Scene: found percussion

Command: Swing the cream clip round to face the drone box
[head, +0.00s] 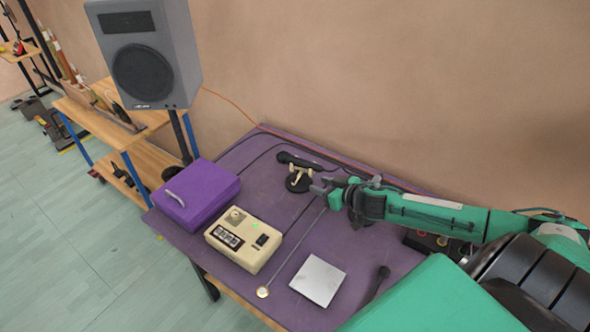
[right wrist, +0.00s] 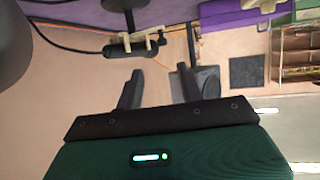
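The cream clip (head: 298,171) sits on a small black stand with a round base near the back of the purple table, with a black microphone (head: 290,158) at it. The clip also shows in the right wrist view (right wrist: 152,41), just beyond the fingertips. The drone box (head: 236,252), cream with a green light, a knob and dark panels, lies to the front left of the clip. My right gripper (head: 319,187) is just right of the clip. In the right wrist view its fingers (right wrist: 159,74) are apart with nothing between them. My left gripper is not in view.
A purple box (head: 203,190) lies left of the drone box. A silver plate (head: 318,280), a thin rod ending in a small disc (head: 262,292) and a dark handled thing (head: 382,274) lie in front. A speaker (head: 145,60) stands behind. Cables run along the table's back.

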